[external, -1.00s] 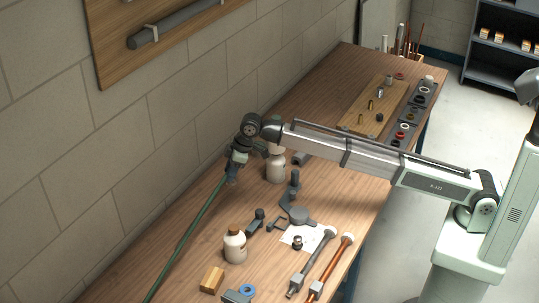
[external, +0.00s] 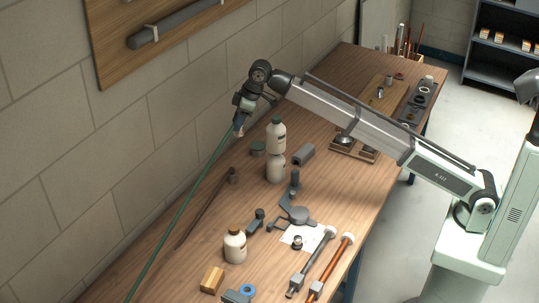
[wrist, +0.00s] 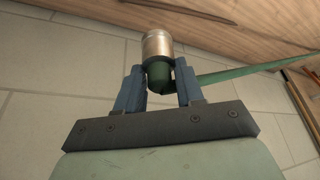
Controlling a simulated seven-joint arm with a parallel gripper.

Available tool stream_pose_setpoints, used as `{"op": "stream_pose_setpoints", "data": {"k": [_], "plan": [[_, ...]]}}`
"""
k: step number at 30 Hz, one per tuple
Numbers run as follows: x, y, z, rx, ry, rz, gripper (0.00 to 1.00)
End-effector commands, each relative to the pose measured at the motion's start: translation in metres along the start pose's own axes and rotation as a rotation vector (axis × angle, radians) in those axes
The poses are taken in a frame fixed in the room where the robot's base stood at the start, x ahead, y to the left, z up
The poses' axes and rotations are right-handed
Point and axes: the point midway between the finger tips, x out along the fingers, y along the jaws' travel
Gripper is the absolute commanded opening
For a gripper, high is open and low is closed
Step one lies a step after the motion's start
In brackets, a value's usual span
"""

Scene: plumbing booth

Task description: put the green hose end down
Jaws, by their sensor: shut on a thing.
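My gripper (external: 240,123) is shut on the green hose end (wrist: 157,47) and holds it above the workbench, near the wall. In the wrist view, the two blue-grey fingers (wrist: 158,88) grip either side of the green end, which carries a pale metal collar. The green hose (external: 182,205) runs from my gripper down and left, out of the bottom of the external view. It also shows in the wrist view (wrist: 235,73), leading right.
The wooden workbench (external: 150,280) carries white bottles (external: 276,136), one appearing stacked on or behind another. A third bottle (external: 235,247) stands nearer. Copper and grey pipes (external: 331,268) lie at the front edge. A thin brown rod (external: 205,210) lies along the wall side, with bare wood around it.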

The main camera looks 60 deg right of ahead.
Motion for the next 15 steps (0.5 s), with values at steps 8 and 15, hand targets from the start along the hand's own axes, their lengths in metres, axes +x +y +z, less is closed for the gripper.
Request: {"op": "stream_pose_setpoints", "data": {"k": [8, 15], "plan": [[-0.024, 0.091, 0.059, 0.129, 0.000, 0.054, 0.06], [-0.049, 0.167, 0.118, 0.249, 0.000, 0.104, 0.06]]}}
